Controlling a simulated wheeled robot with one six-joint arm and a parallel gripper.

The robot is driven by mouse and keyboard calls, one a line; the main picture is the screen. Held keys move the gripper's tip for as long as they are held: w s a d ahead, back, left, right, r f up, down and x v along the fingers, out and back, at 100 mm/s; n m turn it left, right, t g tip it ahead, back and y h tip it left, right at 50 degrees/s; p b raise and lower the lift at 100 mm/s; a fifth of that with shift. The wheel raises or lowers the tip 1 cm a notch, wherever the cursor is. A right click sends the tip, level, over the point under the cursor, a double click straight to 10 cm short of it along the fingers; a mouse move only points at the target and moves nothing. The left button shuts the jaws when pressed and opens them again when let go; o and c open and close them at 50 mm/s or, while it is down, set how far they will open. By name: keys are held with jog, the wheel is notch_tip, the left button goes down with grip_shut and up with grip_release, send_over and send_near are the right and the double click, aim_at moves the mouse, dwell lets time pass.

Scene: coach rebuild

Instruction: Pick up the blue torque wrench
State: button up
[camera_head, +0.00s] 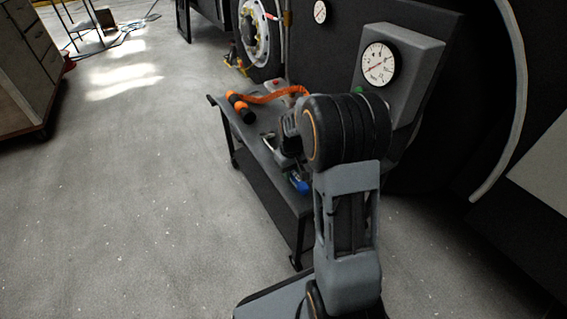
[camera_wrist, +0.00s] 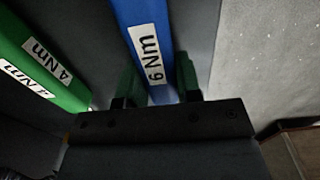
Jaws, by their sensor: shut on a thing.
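The blue torque wrench (camera_wrist: 140,13) carries a white label reading 6 Nm and runs away from my gripper (camera_wrist: 158,88) in the wrist view. My gripper's two fingers stand on either side of the blue handle and are shut on it. In the head view a small blue part of the wrench (camera_head: 299,183) shows at the cart's near edge, beside my arm. My arm hides most of the wrench and my fingers there. I cannot tell whether the wrench is off the cart top.
A green tool (camera_wrist: 35,60) with 4 Nm labels lies left of the blue wrench. The dark cart (camera_head: 262,150) also holds an orange-and-black tool (camera_head: 268,97). A grey gauge box (camera_head: 412,65) stands behind my arm. Open floor (camera_head: 130,190) lies to the left.

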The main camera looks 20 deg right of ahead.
grip_shut()
